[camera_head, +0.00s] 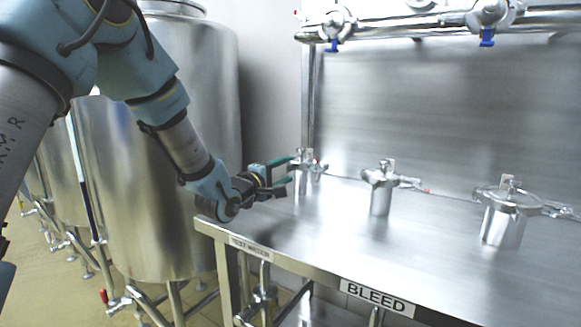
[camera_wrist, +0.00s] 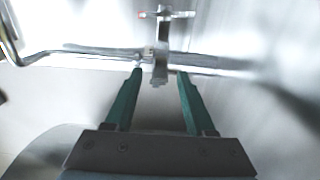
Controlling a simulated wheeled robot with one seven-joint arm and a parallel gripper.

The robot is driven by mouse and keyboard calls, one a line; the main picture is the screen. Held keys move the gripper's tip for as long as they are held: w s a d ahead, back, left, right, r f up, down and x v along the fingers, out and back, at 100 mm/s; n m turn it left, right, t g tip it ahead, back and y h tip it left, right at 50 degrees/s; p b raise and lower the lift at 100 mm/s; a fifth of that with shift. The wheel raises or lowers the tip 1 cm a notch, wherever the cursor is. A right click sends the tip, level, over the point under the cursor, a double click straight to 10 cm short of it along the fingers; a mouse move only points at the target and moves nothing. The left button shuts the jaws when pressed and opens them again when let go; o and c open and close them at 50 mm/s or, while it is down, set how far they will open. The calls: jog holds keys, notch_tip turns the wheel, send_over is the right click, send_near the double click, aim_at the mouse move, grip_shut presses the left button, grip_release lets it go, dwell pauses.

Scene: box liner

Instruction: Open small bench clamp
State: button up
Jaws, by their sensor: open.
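The small bench clamp (camera_head: 314,165) is on the leftmost and smallest of three steel vessels on the bench. My gripper (camera_head: 285,172) is open beside it, coming from the left, with its green fingers pointing at it. In the wrist view the clamp (camera_wrist: 161,60) shows as a narrow metal piece with a crossbar at its far end. It lies ahead of and partly between the fingertips of my gripper (camera_wrist: 160,76). I cannot tell whether a finger touches it. In the head view my fingers hide part of this vessel.
A middle vessel (camera_head: 380,200) and a larger lidded vessel (camera_head: 503,222) stand to the right on the steel bench (camera_head: 440,255). A big tank (camera_head: 150,200) is behind my arm. Pipes with blue-handled valves (camera_head: 487,38) run above.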

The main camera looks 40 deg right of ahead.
aim_at(301, 167)
jog(key=shift+x, duration=1.45)
grip_shut()
dwell(0.4)
